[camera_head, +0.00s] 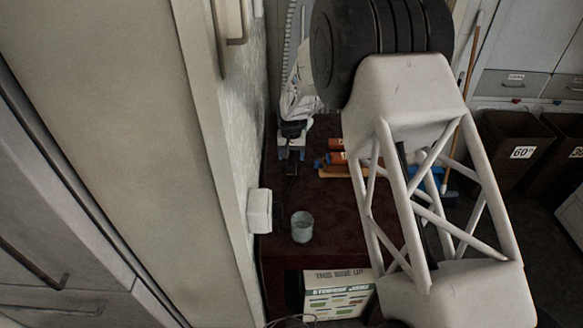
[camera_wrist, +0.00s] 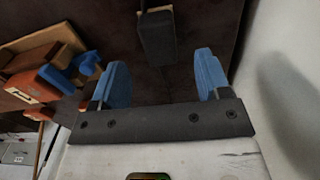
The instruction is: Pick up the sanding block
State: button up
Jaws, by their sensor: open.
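A dark grey block (camera_wrist: 157,38), which looks like the sanding block, lies on the dark red-brown surface at the top of the wrist view. In the head view it is a small dark shape (camera_head: 291,168), hard to make out. My gripper (camera_wrist: 160,80) is open, with two blue fingertips and nothing between them. In the head view my gripper (camera_head: 291,155) points toward the block. The block lies beyond the fingertips, roughly in line with the gap between them. I cannot tell its exact height difference from the fingers.
Orange and blue tools (camera_head: 335,165) lie to the right of the block; they also show at left in the wrist view (camera_wrist: 40,80). A pale wall (camera_head: 232,130) borders the left.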

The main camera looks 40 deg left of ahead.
aim_at(292, 163)
jog(key=shift+f, duration=0.1)
jog(key=shift+f, duration=2.5)
jog(key=shift+c, duration=0.4)
jog(key=c, duration=1)
